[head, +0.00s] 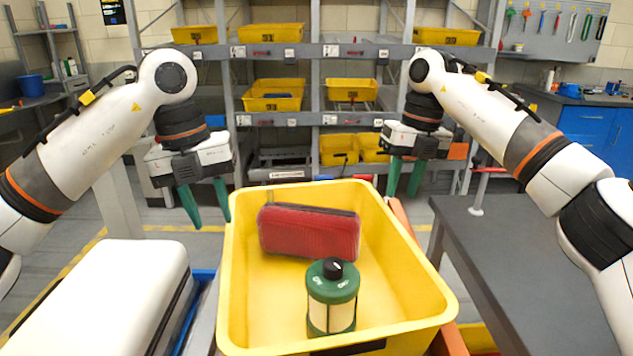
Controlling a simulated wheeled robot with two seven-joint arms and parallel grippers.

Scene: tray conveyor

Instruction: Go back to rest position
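My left gripper (207,207) hangs beside the yellow tray's far left corner, with its green fingers apart and nothing between them. My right gripper (402,181) hangs beyond the tray's far right side, also with its fingers apart and empty. Both grippers point down and touch nothing that I can see.
The yellow tray (411,256) holds a red case (309,231) and a green lantern-like canister (331,290) standing upright. A white case (110,290) lies at the left. A dark table (530,265) is at the right. Shelves with yellow bins (273,95) stand behind.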

